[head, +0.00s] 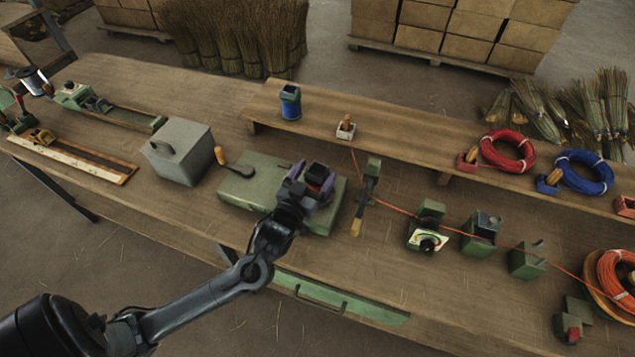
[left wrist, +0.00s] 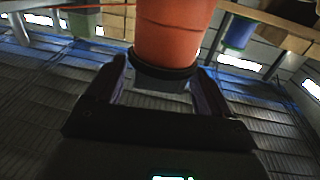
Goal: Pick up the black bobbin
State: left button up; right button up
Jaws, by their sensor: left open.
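My left gripper (head: 309,187) is over the green block (head: 252,172) on the bench, with its jaws apart. A small dark-topped bobbin with a reddish side (head: 319,174) shows between the fingers in the head view; I take it for the black bobbin. In the left wrist view, an orange-red cylinder (left wrist: 172,28) with a black collar (left wrist: 163,72) stands between the two open fingers. I cannot tell whether the fingers touch it. Its lower end is partly hidden by the gripper. My right gripper is not in view.
A grey box (head: 180,150) and a wooden-handled tool (head: 236,164) are to the left. A raised shelf (head: 400,128) behind carries a blue bobbin (head: 290,102). An orange cord (head: 463,232) runs right past green fixtures (head: 481,233) to an orange coil (head: 612,275).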

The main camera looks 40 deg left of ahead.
pick_arm(q)
jog(key=shift+x, duration=0.85)
jog(key=c, duration=1.1)
